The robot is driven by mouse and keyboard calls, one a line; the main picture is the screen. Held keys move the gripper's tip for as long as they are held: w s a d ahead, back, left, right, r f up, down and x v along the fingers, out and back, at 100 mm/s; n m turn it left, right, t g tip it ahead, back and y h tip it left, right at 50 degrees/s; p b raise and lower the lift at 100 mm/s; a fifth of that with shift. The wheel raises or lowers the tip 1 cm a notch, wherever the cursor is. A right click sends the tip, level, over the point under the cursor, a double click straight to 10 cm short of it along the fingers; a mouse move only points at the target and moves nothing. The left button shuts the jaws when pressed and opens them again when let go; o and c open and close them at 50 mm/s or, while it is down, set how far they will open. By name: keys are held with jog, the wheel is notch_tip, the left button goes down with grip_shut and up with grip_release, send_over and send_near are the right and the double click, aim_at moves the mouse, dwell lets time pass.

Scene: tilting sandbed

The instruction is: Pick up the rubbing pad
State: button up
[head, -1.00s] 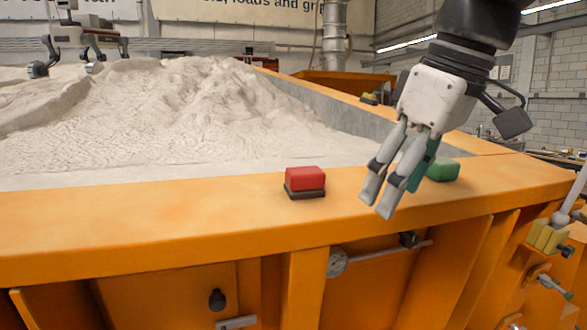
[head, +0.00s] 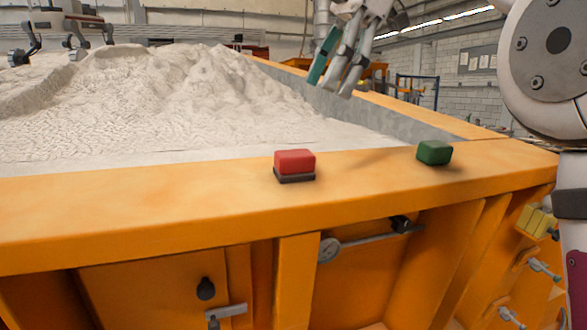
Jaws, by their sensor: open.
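Two small blocks lie on the orange front rim of the sandbed; I cannot tell for sure which is the rubbing pad. One is a red block on a dark base (head: 295,161), near the middle of the rim. The other is a plain green block (head: 434,153), farther right. My gripper (head: 333,80), with grey fingers and a teal part, is open and empty. It hangs at the top of the head view, above and between the two blocks in the picture, touching neither.
The orange rim (head: 150,205) is otherwise clear along the front. Heaped pale sand (head: 170,100) fills the bed behind it. A gauge (head: 329,249) and a rod sit on the front face below. Yellow fittings (head: 537,221) stick out at the right.

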jog(key=f+b, duration=0.2)
jog(key=b, duration=0.4)
send_over(296, 153)
jog(key=d, duration=0.2)
jog(key=f, duration=0.5)
jog(key=shift+s+a, duration=0.15)
jog(key=shift+a, duration=0.05)
jog(key=shift+d+p+x, duration=0.15)
jog(key=shift+p+x, duration=0.15)
jog(key=shift+x, duration=1.1)
jog(key=shift+d+p+x, duration=0.1)
jog(key=shift+p+x, duration=0.2)
jog(key=shift+x, duration=1.15)
jog(key=shift+f, duration=0.1)
jog(key=shift+c, duration=0.2)
jog(key=c, duration=1.2)
